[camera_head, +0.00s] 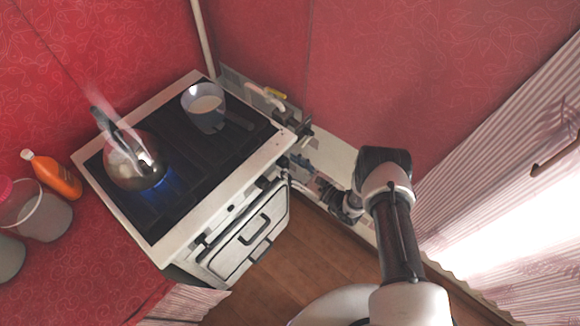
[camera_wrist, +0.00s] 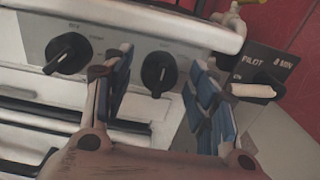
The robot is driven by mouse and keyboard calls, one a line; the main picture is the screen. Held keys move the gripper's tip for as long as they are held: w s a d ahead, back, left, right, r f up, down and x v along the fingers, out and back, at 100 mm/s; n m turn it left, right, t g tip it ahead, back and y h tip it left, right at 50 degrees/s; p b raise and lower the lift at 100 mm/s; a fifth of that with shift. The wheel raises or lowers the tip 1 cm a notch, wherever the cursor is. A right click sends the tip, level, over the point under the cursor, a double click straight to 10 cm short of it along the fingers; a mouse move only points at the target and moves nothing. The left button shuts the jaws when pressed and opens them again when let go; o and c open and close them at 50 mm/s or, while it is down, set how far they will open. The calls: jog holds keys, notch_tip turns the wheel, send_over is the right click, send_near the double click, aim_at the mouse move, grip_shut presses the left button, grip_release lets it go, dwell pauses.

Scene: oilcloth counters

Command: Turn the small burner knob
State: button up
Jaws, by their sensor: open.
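In the wrist view, the stove front (camera_wrist: 200,35) is pale and carries two round black knobs. One black knob (camera_wrist: 158,72) appears between my open fingers and a little beyond them; I see no contact. The other black knob (camera_wrist: 68,53) is outside the left finger. The lettering by the knobs is too small to read, so I cannot tell which is the small burner's. My gripper (camera_wrist: 162,88) has blue finger pads and is empty. In the head view, my gripper (camera_head: 298,164) is at the stove's front right corner, where the knob is hidden.
A steaming kettle (camera_head: 134,165) stands over a blue flame on the stove (camera_head: 170,245). A pot (camera_head: 205,108) stands at the back. A black pilot panel (camera_wrist: 265,68) with a white lever (camera_wrist: 254,90) is right of my fingers. Wooden floor (camera_head: 318,255) is clear.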

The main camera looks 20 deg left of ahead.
jog(key=shift+a, duration=0.1)
jog(key=shift+c, duration=0.5)
jog(key=c, duration=1)
